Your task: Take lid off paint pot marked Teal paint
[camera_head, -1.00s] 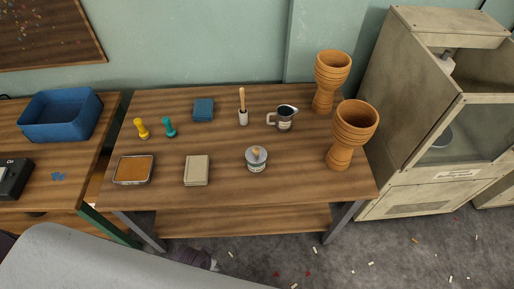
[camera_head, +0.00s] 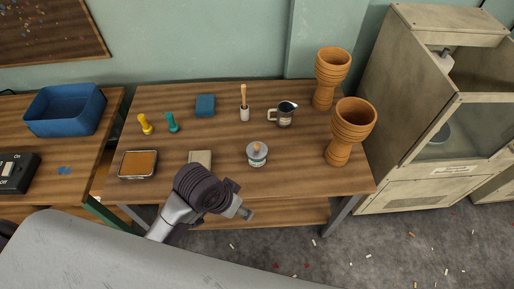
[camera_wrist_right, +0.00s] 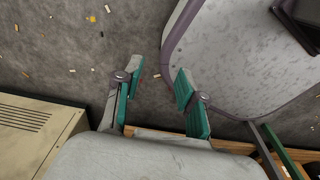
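The paint pot (camera_head: 257,161) is a small pale pot standing upright near the front of the table, right of the middle. Its grey-blue lid (camera_head: 250,149) with a wooden-coloured knob sits on top. A label is on its front, too small to read. In the right wrist view my right gripper (camera_wrist_right: 157,85) is open and empty, with teal finger pads apart above the grey floor. In the head view one of my arms rises at the table's front edge, left of the pot and apart from it; no fingers can be made out there. My left gripper is not identifiable.
The table (camera_head: 300,180) also holds a jug (camera_head: 285,118), a white cup with a wooden stick (camera_head: 244,113), a blue block (camera_head: 205,105), yellow and teal stamps, a pad tray (camera_head: 138,164) and two goblet drums (camera_head: 351,125). A cabinet (camera_head: 430,185) stands at the right.

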